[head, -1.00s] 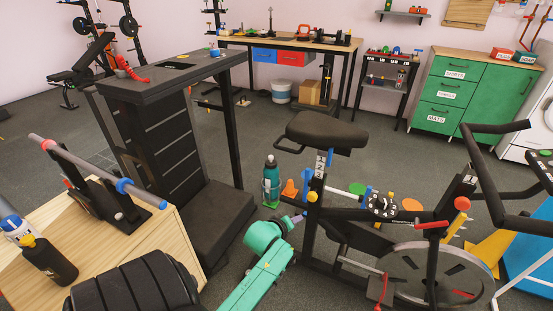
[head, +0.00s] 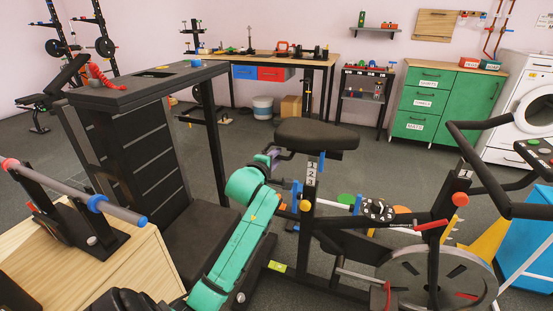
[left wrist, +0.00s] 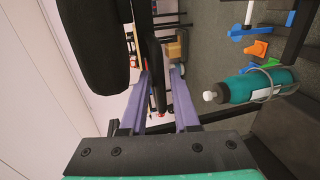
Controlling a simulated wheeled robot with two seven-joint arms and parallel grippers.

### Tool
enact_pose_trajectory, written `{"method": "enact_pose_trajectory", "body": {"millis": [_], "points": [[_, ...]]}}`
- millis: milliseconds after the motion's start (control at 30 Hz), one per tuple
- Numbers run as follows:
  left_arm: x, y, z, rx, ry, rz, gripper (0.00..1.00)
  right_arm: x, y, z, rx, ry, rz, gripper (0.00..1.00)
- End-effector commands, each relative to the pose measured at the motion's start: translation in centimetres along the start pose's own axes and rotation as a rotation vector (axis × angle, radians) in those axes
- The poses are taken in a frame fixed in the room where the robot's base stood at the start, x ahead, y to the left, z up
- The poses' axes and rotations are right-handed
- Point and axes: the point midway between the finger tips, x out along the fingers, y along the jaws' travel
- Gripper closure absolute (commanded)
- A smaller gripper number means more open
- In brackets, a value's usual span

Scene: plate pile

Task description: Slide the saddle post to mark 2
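The exercise bike's black saddle (head: 316,135) sits on its upright saddle post, which carries a white scale plate (head: 312,172) marked 1, 2, 3. A blue lever (head: 296,190) and an orange knob (head: 304,205) are beside the post below the scale. My left gripper (head: 276,155) is just left of the saddle, at about the height of its underside. In the left wrist view its two purple fingers (left wrist: 161,95) stand apart with a gap between them, and the saddle (left wrist: 92,45) is close by at upper left. Whether the fingers touch anything is unclear. My right gripper is out of view.
The bike's flywheel (head: 438,278) and black handlebars (head: 500,190) are to the right. A black tower (head: 135,150) and a wooden box (head: 120,265) stand at left. A teal bottle (left wrist: 258,84) shows in the left wrist view. Open floor lies behind the bike.

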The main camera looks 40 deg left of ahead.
Motion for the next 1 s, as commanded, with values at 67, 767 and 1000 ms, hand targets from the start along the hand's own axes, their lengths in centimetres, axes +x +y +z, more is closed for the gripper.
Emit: {"method": "enact_pose_trajectory", "body": {"millis": [67,767,1000], "points": [[0.63,0.02,-0.04,0.002,0.001,0.000,0.70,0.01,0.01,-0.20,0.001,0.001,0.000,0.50],[0.76,-0.04,0.00,0.001,0.000,-0.001,1.00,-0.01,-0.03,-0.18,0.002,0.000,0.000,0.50],[0.76,-0.07,0.01,0.001,0.000,-0.002,1.00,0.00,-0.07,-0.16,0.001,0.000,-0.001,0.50]]}}
